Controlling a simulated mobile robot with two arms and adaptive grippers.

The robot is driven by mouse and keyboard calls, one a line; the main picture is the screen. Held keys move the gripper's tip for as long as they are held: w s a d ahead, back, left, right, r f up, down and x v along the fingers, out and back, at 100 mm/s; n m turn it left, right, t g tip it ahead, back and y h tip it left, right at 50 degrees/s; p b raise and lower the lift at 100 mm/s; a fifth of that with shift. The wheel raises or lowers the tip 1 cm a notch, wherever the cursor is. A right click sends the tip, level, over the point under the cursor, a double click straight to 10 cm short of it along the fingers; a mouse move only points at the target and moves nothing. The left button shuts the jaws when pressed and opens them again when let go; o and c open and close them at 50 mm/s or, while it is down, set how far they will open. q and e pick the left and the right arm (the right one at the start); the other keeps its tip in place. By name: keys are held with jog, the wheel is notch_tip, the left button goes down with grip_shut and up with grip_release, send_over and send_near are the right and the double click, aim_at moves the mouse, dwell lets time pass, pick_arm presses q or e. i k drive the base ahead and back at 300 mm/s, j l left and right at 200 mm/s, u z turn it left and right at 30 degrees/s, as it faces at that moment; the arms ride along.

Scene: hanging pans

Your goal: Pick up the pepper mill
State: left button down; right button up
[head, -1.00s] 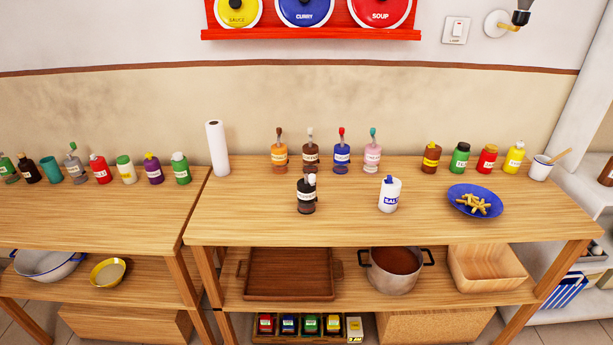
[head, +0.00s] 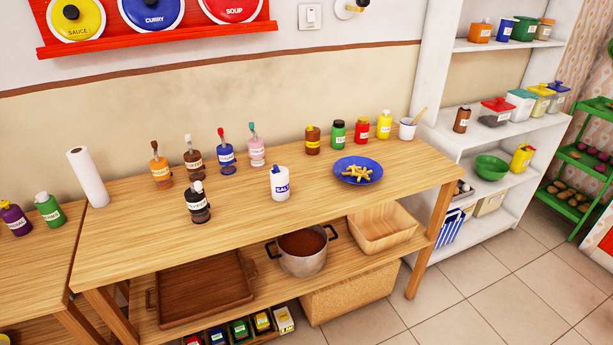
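The pepper mill (head: 198,207) looks like the dark container with a white top and a white label, though the lettering is too small to read surely. It stands upright on the wooden table (head: 330,225), left of the middle. The white salt container (head: 279,184) with a blue top stands to its right, apart from it. Neither of my grippers is in view.
Several pump bottles, including a blue one (head: 226,155), stand behind the mill. A paper roll (head: 88,177) is at the left, and a blue plate of fries (head: 358,171) at the right. The table front is clear. White shelves (head: 488,143) stand at the right.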

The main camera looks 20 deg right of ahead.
aim_at(198, 206)
jog(key=i+l+u, duration=0.1)
jog(key=l, duration=0.3)
jog(key=i+l+u, duration=0.1)
jog(key=i+l, duration=0.15)
jog(key=i+l+u, duration=0.1)
jog(key=l, duration=0.4)
